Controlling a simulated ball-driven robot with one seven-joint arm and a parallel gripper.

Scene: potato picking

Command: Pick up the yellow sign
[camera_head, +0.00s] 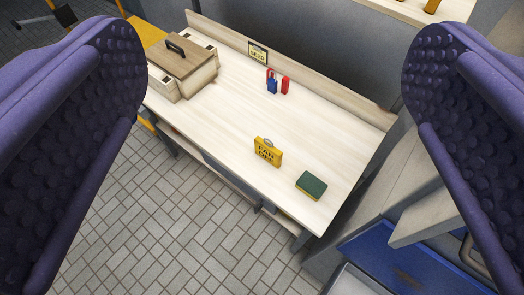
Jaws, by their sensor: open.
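A yellow sign (267,152) with dark lettering stands near the front edge of a pale wooden table (225,115). Another small yellowish sign with a dark frame, reading something like "SEED" (258,54), is at the table's back board. My gripper (272,115) shows as two purple, bumpy fingers at the left and right edges of the view. It is wide open and empty. The table and the yellow sign lie beyond the fingers, in the gap between them, and nothing touches the fingers.
A green and yellow sponge-like block (311,185) lies right of the yellow sign. Small blue (272,86) and red (285,85) items stand near the back. A wooden box with a handled lid (180,58) is at the left end. A blue panel (400,262) is at lower right.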

